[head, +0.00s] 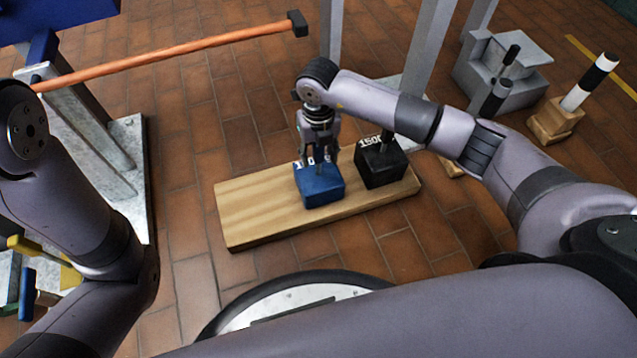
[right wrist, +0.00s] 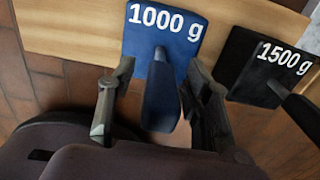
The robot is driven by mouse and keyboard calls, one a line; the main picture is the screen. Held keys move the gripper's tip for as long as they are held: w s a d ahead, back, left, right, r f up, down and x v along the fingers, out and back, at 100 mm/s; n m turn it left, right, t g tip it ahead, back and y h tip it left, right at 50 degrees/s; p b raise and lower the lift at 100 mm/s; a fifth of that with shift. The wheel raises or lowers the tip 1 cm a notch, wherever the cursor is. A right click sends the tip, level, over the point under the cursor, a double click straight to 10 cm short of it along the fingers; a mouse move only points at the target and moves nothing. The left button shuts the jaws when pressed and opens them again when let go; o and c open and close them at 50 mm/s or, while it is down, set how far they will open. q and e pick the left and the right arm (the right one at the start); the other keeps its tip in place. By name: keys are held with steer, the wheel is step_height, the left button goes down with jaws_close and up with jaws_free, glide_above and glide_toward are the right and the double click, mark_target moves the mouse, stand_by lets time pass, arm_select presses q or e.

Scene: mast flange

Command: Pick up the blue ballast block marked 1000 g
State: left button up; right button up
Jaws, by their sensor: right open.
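The blue ballast block (head: 321,188) stands on a wooden board in the head view, its top partly hidden by my right gripper (head: 318,160). In the right wrist view the blue block (right wrist: 190,37) shows the white marking 1000 g, and a blue upright handle rises from it. My right gripper (right wrist: 150,112) is open, with one finger on each side of this handle. I cannot tell whether the fingers touch it. My left arm comes in at the left of the head view, but its gripper is not seen.
A black block (head: 380,166) marked 1500 g stands close to the right on the same wooden board (head: 255,214). The board's left part is bare. Grey posts rise behind. An orange bar (head: 170,52) crosses at upper left. A grey stepped block (head: 500,75) stands at upper right.

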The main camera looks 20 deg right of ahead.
jaws_close()
stand_by(0.7)
stand_by(0.4)
steer(key=shift+r, duration=0.15)
